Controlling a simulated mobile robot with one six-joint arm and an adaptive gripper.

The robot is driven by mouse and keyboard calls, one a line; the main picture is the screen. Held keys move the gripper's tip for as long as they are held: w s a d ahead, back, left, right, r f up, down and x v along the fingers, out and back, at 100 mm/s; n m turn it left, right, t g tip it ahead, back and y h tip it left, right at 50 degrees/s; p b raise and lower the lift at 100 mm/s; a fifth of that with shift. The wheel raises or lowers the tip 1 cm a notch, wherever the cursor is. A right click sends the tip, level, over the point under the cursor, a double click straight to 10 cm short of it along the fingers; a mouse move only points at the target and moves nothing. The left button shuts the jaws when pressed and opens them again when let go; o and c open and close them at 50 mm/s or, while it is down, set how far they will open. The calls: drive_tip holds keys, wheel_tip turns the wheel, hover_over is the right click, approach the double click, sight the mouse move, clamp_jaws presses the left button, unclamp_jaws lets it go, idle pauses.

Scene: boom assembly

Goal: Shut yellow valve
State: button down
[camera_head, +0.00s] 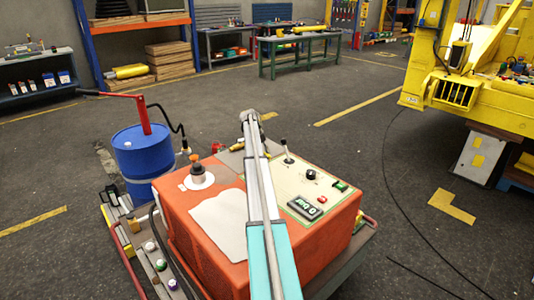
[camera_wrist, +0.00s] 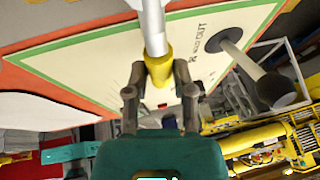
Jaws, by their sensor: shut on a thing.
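In the wrist view, the yellow valve (camera_wrist: 159,68) is a yellow cap-like piece on a pale rod, at the edge of a cream panel with a green border. My gripper (camera_wrist: 160,92) has one finger on each side of the yellow piece and is shut on it. In the head view, my arm crosses over the orange control box (camera_head: 205,257), and my gripper is not clearly seen there. A small yellow piece (camera_head: 236,149) shows just left of my arm; I cannot tell if it is the same valve.
The box's panel (camera_head: 328,180) carries a joystick (camera_head: 286,150), knob, buttons and display. A blue drum (camera_head: 145,156) with a red lever stands behind left. Yellow machinery (camera_head: 450,92) is at right. Floor between is mostly clear.

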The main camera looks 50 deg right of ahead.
drive_tip(key=shift+c, duration=2.3)
unclamp_jaws()
drive_tip(key=shift+w+a+f, duration=0.1)
drive_tip(key=shift+w+a, duration=0.05)
drive_tip(key=shift+s, duration=0.25)
